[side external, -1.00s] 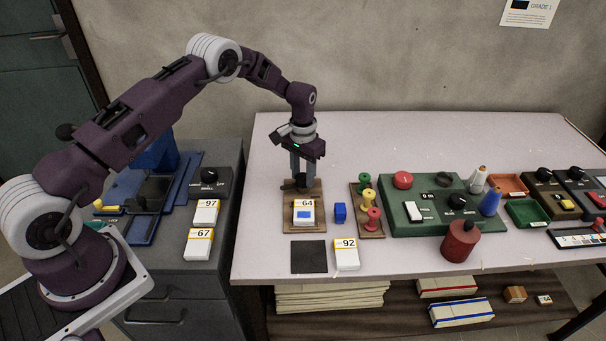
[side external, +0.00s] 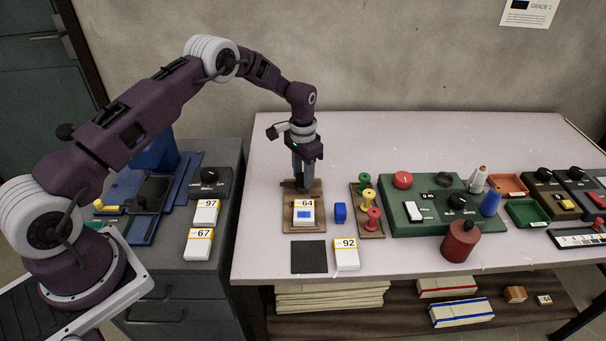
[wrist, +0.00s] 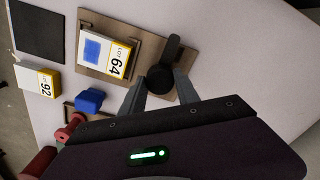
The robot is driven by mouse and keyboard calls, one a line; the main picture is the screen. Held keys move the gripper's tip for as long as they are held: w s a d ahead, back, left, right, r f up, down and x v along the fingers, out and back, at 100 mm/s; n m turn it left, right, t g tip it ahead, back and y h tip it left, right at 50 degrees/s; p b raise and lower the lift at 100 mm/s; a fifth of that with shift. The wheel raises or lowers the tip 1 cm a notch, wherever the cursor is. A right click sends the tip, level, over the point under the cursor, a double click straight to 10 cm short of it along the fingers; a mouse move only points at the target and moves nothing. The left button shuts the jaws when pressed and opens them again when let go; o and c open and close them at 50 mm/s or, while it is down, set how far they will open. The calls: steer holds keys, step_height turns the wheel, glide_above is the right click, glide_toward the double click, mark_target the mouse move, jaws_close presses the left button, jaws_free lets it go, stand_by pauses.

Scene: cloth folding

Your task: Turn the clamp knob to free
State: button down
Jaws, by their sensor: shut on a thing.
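The black clamp knob (wrist: 158,79) sits on a wooden board (wrist: 140,48), with a dark bar (wrist: 173,46) reaching from it along the board's end. A white block with a yellow "LOT 64" label and a blue patch (wrist: 96,51) lies on the board beside the knob. In the side view the same block (side external: 304,217) is at the board's near part. My gripper (side external: 302,177) points down over the board's far end. In the wrist view its two fingers are on either side of the knob, shut on it. The fingers partly hide the knob in the side view.
A blue cube (side external: 340,213) and a rack of colored spools (side external: 367,194) stand right of the board. A dark square pad (side external: 309,257) and a "92" block (side external: 346,254) lie in front. A green control box (side external: 400,222) is farther right. The table behind is clear.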

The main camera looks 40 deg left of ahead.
steer(key=c, duration=0.9)
jaws_free()
steer(key=shift+r, duration=0.15)
step_height(320, 180, up, 8)
steer(key=shift+f, duration=0.15)
steer(key=s+d+r+t, duration=0.1)
steer(key=s+d+r, duration=0.1)
steer(key=s+r, duration=0.45)
steer(key=s+d+r+n+t, duration=0.15)
steer(key=s+r, duration=0.25)
steer(key=r, duration=0.6)
steer(key=s+d+r+t, duration=0.1)
steer(key=s+d+r, duration=0.1)
steer(key=s+r, duration=0.45)
steer(key=s+d+r+t, duration=0.1)
steer(key=s, duration=0.9)
steer(key=s+d+r+t, duration=0.1)
steer(key=s, duration=1)
steer(key=shift+d+n, duration=0.3)
steer(key=shift+n, duration=0.15)
